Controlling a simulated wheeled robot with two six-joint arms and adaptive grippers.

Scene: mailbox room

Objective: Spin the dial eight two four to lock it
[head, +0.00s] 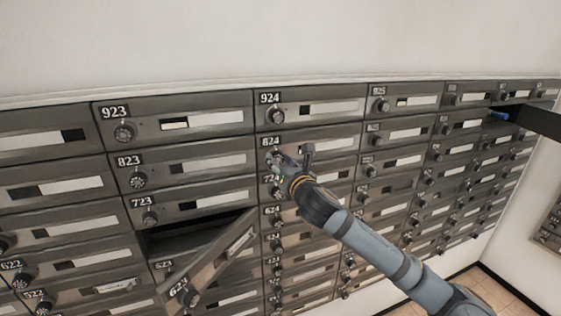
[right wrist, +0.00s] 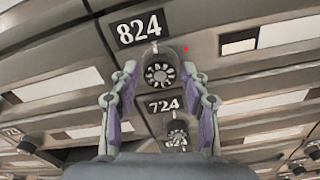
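Dial 824 (right wrist: 160,74) is a round dark knob with a light notched face, just below the white 824 label (right wrist: 139,31) in the right wrist view. My right gripper (right wrist: 160,75) is open, with one finger to each side of this dial. Gaps show between the fingers and the knob, and whether a fingertip touches it is unclear. In the head view, my right gripper (head: 283,160) is at the 824 door (head: 335,142) and hides most of the dial. The 824 door looks flush with its neighbours. My left gripper is not in view.
Dial 724 (right wrist: 177,133) sits just below, between the fingers' lower parts. Dial 924 (head: 276,117) is above. An open, tilted door (head: 210,262) sticks out at lower left. A dark panel (head: 535,120) juts out at far right, near a blue item (head: 499,115).

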